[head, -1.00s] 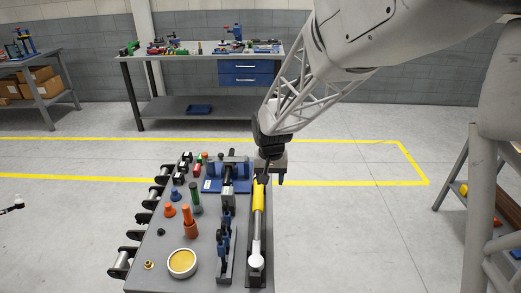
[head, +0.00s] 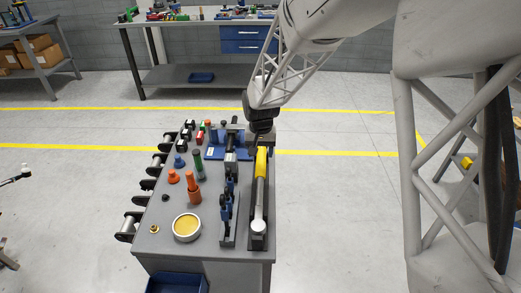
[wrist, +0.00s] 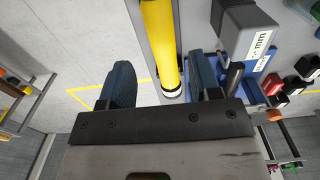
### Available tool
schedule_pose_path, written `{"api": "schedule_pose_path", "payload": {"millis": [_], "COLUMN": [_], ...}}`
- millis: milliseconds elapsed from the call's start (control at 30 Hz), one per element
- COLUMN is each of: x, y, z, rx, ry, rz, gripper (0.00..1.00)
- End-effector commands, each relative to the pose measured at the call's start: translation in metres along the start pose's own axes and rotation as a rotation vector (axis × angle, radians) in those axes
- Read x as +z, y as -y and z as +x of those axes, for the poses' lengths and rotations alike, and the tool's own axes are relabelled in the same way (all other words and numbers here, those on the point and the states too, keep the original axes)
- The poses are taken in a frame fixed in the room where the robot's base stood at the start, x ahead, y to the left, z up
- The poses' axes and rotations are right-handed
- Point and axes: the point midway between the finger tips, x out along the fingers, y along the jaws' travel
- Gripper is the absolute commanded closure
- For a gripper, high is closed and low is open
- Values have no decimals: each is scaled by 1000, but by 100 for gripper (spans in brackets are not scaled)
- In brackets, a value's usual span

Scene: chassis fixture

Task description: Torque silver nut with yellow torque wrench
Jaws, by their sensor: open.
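The torque wrench (head: 261,165) has a yellow handle, a silver shaft and a round silver head. It lies along the right edge of the grey cart top, handle away from me. My gripper (head: 258,137) is at the far end of the handle. In the wrist view my gripper (wrist: 162,78) is open, its dark blue fingers apart. The yellow handle (wrist: 159,40) shows between them in that picture, nearer the right finger, and I see no grip on it. I cannot make out a silver nut.
A blue fixture (head: 233,152) stands left of the wrench handle. Orange and green-topped tools, a gold-filled round dish (head: 186,227) and a small brass part (head: 154,229) stand on the cart top (head: 160,245). A workbench (head: 190,75) is at the back.

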Motion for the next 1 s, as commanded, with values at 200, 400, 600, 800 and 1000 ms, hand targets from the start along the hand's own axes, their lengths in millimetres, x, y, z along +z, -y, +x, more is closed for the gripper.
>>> {"api": "schedule_pose_path", "payload": {"millis": [200,400,600,800,1000], "x": [0,0,0,0,0], "y": [0,0,0,0,0], "z": [14,33,54,74,89], "rx": [0,0,0,0,0], "ry": [1,1,1,1,1], "rz": [0,0,0,0,0], "gripper": [43,43,43,43,43]}}
